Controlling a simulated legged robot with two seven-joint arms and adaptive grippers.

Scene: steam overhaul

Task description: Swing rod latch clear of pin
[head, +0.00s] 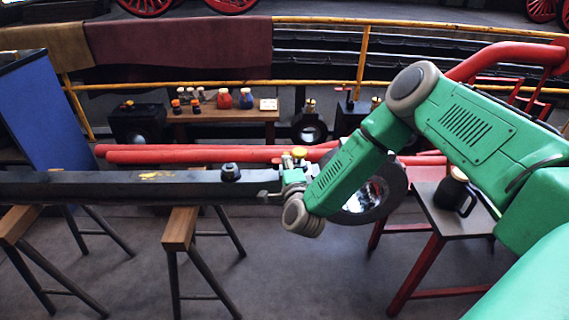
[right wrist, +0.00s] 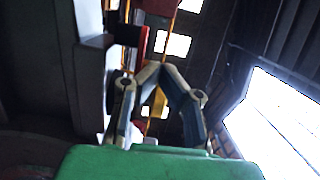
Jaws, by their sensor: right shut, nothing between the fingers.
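The long dark rod (head: 110,186) lies level across wooden-topped trestles in the head view, with a black nut (head: 230,172) on top. My right gripper (head: 289,162) is at the rod's right end, pointing up, mostly hidden by my forearm and wrist. In the right wrist view its two fingers (right wrist: 159,68) meet at the tips, shut and empty. A small yellow cap (head: 299,152) shows by the gripper. I cannot clearly tell latch from pin. My left gripper is not in view.
Red pipes (head: 200,155) run behind the rod. A large round metal part (head: 372,195) stands behind my forearm. A red-legged table (head: 445,218) with a dark jug (head: 455,192) is at right. A bench (head: 222,115) with bottles is at the back.

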